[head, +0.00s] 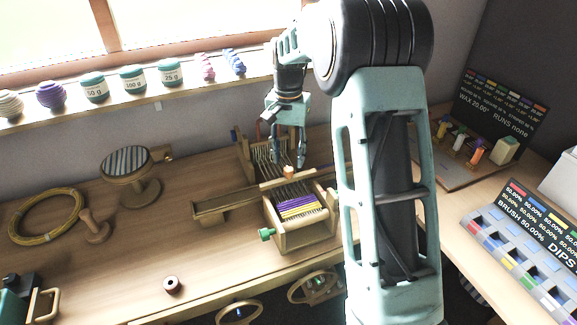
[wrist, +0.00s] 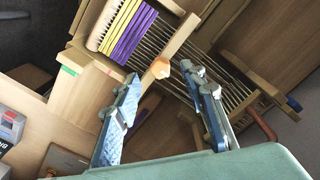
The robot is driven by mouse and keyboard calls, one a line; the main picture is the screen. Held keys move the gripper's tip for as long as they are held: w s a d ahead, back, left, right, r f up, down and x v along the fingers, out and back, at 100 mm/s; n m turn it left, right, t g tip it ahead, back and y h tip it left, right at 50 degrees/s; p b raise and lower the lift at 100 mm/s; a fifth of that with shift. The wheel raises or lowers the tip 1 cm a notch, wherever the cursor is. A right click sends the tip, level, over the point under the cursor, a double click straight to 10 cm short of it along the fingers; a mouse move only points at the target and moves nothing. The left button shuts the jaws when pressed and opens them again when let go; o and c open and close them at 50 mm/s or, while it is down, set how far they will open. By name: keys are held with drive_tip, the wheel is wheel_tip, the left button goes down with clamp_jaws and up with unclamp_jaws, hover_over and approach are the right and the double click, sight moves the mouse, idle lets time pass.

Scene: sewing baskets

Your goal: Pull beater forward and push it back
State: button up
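A small table loom (head: 300,238) stands on the wooden bench, with purple, yellow and pale woven cloth (head: 298,206) at its front and warp threads behind. The beater (head: 272,185) is a wooden bar across the warp, just behind the cloth, with a small pale wooden knob (head: 288,171) on top. The wrist view also shows the beater bar (wrist: 184,36) and its knob (wrist: 159,68). My gripper (head: 288,161) is open and points down over the knob. In the wrist view its fingertips (wrist: 160,75) lie either side of the knob, with gaps; exact height is unclear.
A labelled dips tray (head: 520,250) is at right.

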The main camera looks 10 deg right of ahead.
sight(288, 169)
drive_tip(key=shift+f, duration=1.9)
clamp_jaws()
